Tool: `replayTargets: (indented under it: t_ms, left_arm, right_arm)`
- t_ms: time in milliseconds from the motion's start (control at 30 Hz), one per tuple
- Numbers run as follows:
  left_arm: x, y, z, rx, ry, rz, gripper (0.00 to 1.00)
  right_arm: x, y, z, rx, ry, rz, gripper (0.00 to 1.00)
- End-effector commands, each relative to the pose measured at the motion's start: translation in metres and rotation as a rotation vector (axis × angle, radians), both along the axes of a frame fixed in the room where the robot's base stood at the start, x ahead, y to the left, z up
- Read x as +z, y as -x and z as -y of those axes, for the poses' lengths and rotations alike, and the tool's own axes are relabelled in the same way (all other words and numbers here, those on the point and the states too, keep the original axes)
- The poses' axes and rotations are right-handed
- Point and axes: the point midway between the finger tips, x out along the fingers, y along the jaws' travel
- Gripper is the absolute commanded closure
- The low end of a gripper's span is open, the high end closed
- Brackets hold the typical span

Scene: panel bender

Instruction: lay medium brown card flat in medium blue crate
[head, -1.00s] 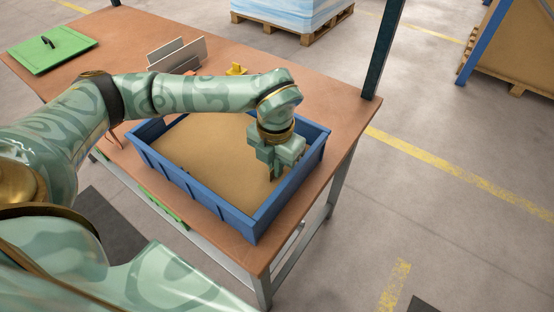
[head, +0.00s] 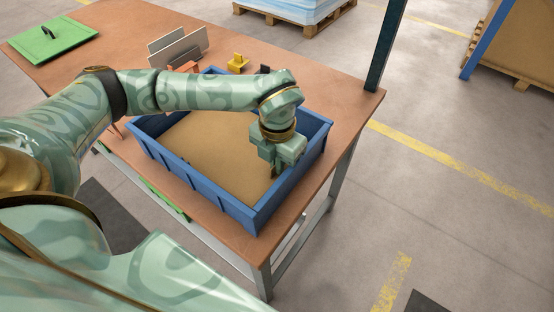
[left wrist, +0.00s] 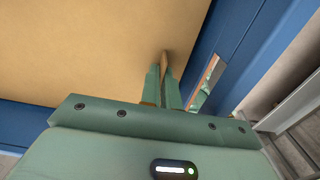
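The medium brown card (head: 205,145) lies inside the medium blue crate (head: 200,188) and looks flat, covering nearly all of its floor. In the left wrist view the card (left wrist: 85,50) fills the upper left, beside the blue crate wall (left wrist: 215,45). My left gripper (head: 274,170) points down inside the crate near its right side. In the left wrist view its fingers (left wrist: 163,85) are close together, with a narrow brown upright piece, seemingly part of the card, between them. My left arm hides the crate's far part. My right gripper is not in view.
The crate stands on a brown table near its right end. Behind it are grey upright plates (head: 178,48) and a yellow part (head: 238,63). A green lid-like panel (head: 52,42) lies at the far left. A dark post (head: 385,45) rises by the table's right edge.

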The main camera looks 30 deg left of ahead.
Motion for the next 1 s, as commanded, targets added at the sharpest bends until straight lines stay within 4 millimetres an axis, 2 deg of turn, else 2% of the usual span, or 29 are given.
replayTargets:
  t_ms: [167,200,267,533,633,767,1000]
  left_arm:
    - [0.0,0.0,0.0,0.0,0.0,0.001,1.0]
    - [0.0,0.0,0.0,0.0,0.0,0.001,0.85]
    - [0.0,0.0,0.0,0.0,0.0,0.001,0.71]
    - [0.0,0.0,0.0,0.0,0.0,0.0,0.71]
    - [0.007,0.0,0.0,0.0,0.0,0.002,0.71]
    - [0.032,-0.001,0.0,-0.001,0.001,0.006,0.71]
    - [0.099,-0.001,0.0,0.0,0.001,0.008,0.71]
  right_arm:
    - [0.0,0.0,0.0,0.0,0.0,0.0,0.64]
    - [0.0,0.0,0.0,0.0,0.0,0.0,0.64]
    - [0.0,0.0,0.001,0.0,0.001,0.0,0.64]
    - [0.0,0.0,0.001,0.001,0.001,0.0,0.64]
    - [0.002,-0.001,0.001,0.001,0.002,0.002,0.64]
    - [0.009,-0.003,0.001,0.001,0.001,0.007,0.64]
    - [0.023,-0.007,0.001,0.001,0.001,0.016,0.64]
